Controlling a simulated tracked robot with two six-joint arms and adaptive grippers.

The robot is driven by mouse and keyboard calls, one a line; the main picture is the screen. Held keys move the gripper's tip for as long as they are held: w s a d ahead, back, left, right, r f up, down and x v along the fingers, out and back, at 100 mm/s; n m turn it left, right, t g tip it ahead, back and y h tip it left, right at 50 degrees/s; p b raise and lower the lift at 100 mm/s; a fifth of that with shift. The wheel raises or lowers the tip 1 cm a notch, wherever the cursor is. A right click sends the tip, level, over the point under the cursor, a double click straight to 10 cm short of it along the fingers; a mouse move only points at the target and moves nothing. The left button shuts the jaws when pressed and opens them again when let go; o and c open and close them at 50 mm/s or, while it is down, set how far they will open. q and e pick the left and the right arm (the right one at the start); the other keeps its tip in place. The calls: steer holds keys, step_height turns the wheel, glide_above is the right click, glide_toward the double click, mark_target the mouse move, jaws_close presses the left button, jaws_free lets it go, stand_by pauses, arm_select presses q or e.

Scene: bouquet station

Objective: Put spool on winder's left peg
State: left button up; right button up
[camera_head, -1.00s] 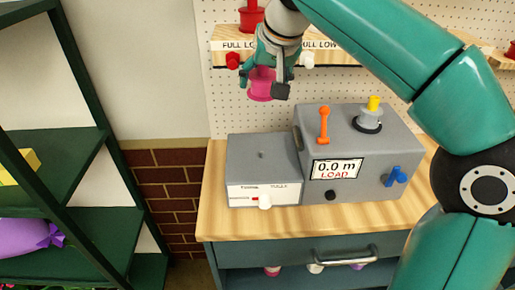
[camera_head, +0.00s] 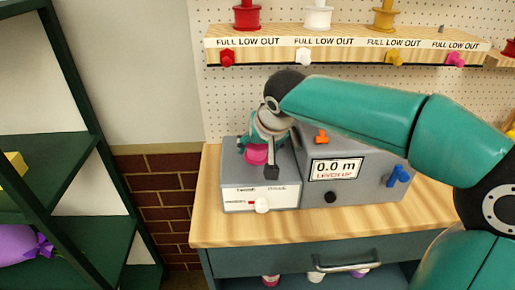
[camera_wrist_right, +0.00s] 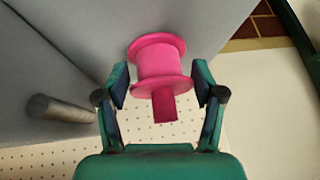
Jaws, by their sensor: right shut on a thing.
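My right gripper (camera_head: 262,160) is shut on the pink spool (camera_head: 256,155), low over the top of the winder's left grey box (camera_head: 231,173). In the right wrist view the spool (camera_wrist_right: 159,67) is upright between the two fingers (camera_wrist_right: 165,88), with a pink tail hanging from it. The left peg is hidden by the spool and gripper, so I cannot tell whether the spool is around it. The winder's larger box (camera_head: 350,190) has a display (camera_head: 337,169) reading 0.0 m and LEVER UP. My left gripper is out of view.
A wooden shelf (camera_head: 350,49) with spools and coloured knobs hangs behind the winder. A green rack (camera_head: 62,180) stands at left. The tabletop (camera_head: 330,226) is bare in front of the winder. A grey cylinder (camera_wrist_right: 62,109) shows beside the spool in the wrist view.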

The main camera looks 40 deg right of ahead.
steer(key=o, duration=1.2)
steer(key=v, duration=1.2)
steer(key=shift+p, duration=0.4)
